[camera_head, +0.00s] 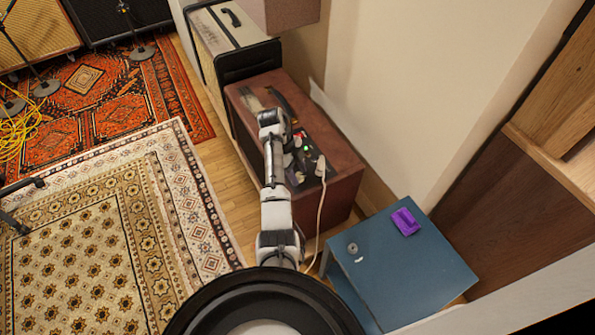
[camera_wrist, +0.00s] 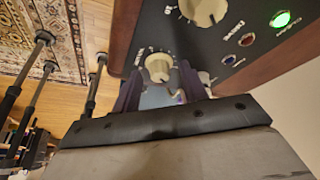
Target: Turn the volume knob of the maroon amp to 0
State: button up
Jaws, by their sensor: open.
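The maroon amp (camera_head: 342,196) stands against the wall, its dark control panel on top. My arm reaches over it, and my gripper (camera_head: 297,162) is low over the panel, partly hidden by the arm. In the wrist view, a cream knob (camera_wrist: 158,67) lies between the two purple fingertips of my open gripper (camera_wrist: 160,75). Whether the fingers touch it is unclear. White scale marks surround it, but its label and pointer are too small to read. A second, larger cream knob (camera_wrist: 204,10) is farther up the panel.
A green lamp (camera_wrist: 281,18) and a red jewel (camera_wrist: 247,39) sit near the knobs. A white cable (camera_head: 320,205) hangs down the amp's side. A blue cabinet (camera_head: 405,265) with a purple object (camera_head: 405,221) stands right. Patterned rugs (camera_head: 100,265) cover the floor left.

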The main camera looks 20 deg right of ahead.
grip_shut()
jog(key=shift+r+n, duration=0.1)
jog(key=shift+n, duration=0.2)
